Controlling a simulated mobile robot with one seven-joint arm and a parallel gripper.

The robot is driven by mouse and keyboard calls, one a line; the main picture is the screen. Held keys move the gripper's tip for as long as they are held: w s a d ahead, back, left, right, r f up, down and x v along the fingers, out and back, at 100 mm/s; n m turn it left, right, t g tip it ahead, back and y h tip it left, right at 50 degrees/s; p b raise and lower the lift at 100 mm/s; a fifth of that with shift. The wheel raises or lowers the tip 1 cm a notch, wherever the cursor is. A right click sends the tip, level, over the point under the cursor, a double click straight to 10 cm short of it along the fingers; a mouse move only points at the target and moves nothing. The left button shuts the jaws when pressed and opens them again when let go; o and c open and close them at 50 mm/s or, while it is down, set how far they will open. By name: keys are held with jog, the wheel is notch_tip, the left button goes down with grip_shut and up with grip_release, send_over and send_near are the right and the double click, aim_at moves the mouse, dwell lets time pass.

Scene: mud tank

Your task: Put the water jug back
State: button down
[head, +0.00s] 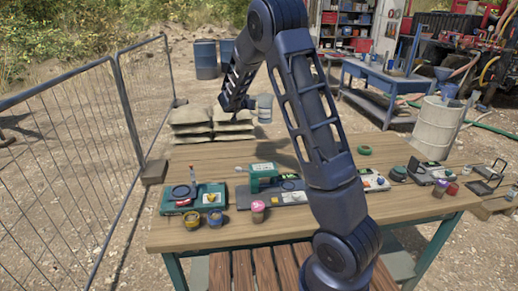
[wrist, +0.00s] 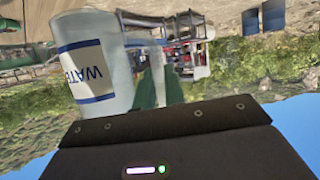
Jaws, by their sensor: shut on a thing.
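The water jug (head: 264,109) is a pale, see-through vessel. In the wrist view the jug (wrist: 98,65) stands large at the left, with a white and blue label reading "WATE" upside down, as the whole wrist picture is inverted. The jug looks roughly upright in the head view, raised in the air above the far edge of the table, near the sandbags. My gripper (wrist: 153,88) has dark green fingers beside the jug and is shut on it, apparently at its handle side. The exact grip is hard to see. In the head view my arm partly hides the area around the jug.
A wooden table (head: 225,155) holds a green-and-grey device (head: 195,197), several small pots, a green ring (head: 364,150) and other instruments. Sandbags (head: 205,125) are stacked behind it. A wire fence (head: 85,130) runs along the left. A pale barrel (head: 436,127) and blue workbench (head: 385,82) stand right.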

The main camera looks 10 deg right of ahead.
notch_tip(320, 180, down, 19)
jog(key=shift+r, duration=0.1)
dwell(0.6)
jog(key=c, duration=1.5)
grip_release()
jog(key=shift+f, duration=0.2)
jog(key=shift+r, duration=0.2)
jog(key=v, duration=1.2)
